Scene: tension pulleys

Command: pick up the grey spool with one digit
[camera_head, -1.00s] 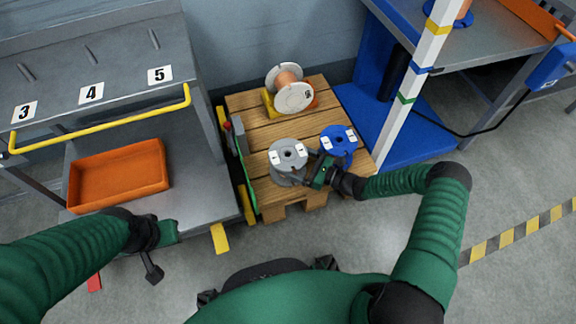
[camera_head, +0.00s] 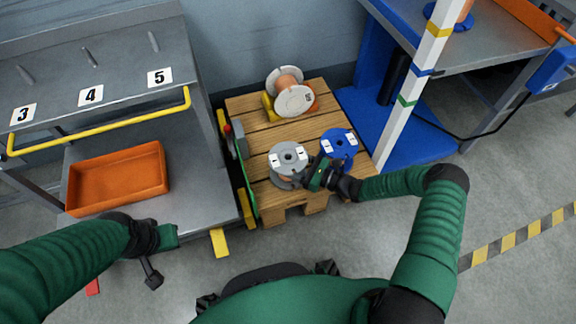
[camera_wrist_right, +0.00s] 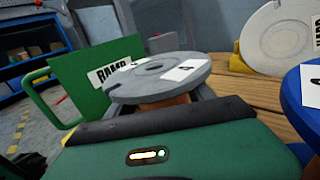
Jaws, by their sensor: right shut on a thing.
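The grey spool (camera_head: 287,166) stands on the wooden pallet (camera_head: 257,138) at its front, with white labels on its top flange. Its top flange and part of its copper winding also show in the right wrist view (camera_wrist_right: 150,88); the digit is too small or slanted to read. My right gripper (camera_head: 308,176) is shut on the grey spool from its right side, below the top flange. The fingers are partly hidden under the flange. My left gripper (camera_head: 158,258) hangs in front of the left bench, away from the spool; its jaw state is unclear.
A blue spool (camera_head: 338,144) stands close right of the grey one. A white-flanged copper spool (camera_head: 294,101) lies tilted at the pallet's back. A green ramp board (camera_wrist_right: 85,75) borders the pallet's left. A white post (camera_head: 417,80) rises at right. An orange bin (camera_head: 118,178) sits left.

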